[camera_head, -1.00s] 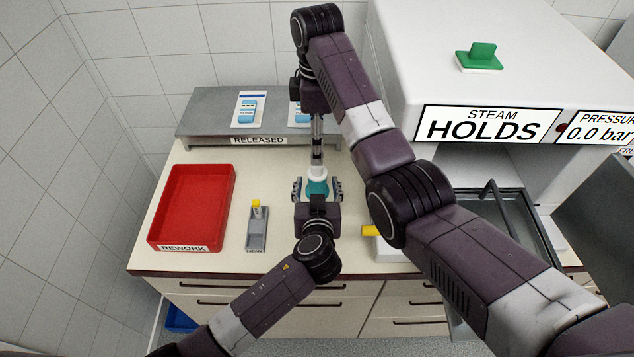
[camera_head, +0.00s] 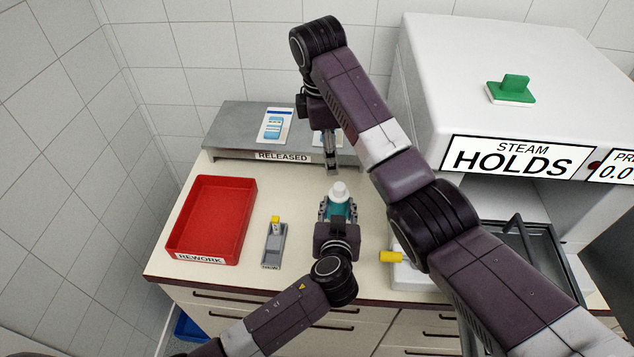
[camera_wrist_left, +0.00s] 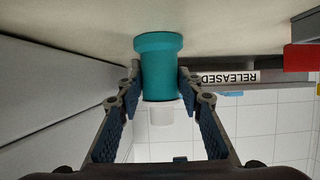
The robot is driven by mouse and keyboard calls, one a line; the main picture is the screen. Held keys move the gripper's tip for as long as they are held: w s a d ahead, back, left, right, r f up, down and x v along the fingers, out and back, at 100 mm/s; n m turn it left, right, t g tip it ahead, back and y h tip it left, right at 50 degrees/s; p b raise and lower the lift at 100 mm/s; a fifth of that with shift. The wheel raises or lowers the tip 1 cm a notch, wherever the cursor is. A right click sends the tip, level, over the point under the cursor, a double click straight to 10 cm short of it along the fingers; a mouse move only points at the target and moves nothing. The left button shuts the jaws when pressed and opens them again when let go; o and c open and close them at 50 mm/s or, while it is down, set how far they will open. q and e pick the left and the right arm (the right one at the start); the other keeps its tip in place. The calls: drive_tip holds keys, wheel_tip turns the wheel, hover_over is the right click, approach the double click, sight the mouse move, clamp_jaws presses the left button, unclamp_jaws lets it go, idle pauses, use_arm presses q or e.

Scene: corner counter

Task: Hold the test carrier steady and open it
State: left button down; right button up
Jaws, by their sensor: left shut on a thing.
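The test carrier (camera_head: 341,210) is a teal cylinder with a white cap (camera_head: 339,190), standing upright on the counter. In the left wrist view the teal body (camera_wrist_left: 160,65) appears upside down with the white cap (camera_wrist_left: 160,114) below it. My left gripper (camera_head: 338,209) is shut on the teal body, one finger on each side. My right gripper (camera_head: 332,167) points down just above and slightly left of the cap, apart from it. Its fingers look narrow and close together; I cannot tell whether they are open.
A red REWORK tray (camera_head: 248,225) and a grey holder (camera_head: 273,252) with a yellow-topped item stand to the left. The grey RELEASED shelf (camera_head: 225,139) is behind. The white steam unit (camera_head: 440,100) with a green-handled piece (camera_head: 512,88) on top is right. A yellow knob (camera_head: 391,257) sits near the right arm.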

drive_tip(key=s+a+r+n+t+h, duration=0.2)
drive_tip(key=a+n, duration=0.1)
drive_tip(key=a, duration=0.1)
drive_tip(key=n+t+h, duration=0.3)
drive_tip(key=n, duration=0.1)
approach(340, 185)
drive_tip(key=x, duration=1)
drive_tip(key=shift+f, duration=0.1)
drive_tip(key=shift+s, duration=0.1)
clamp_jaws()
drive_tip(key=shift+r, duration=0.25)
idle(0.4)
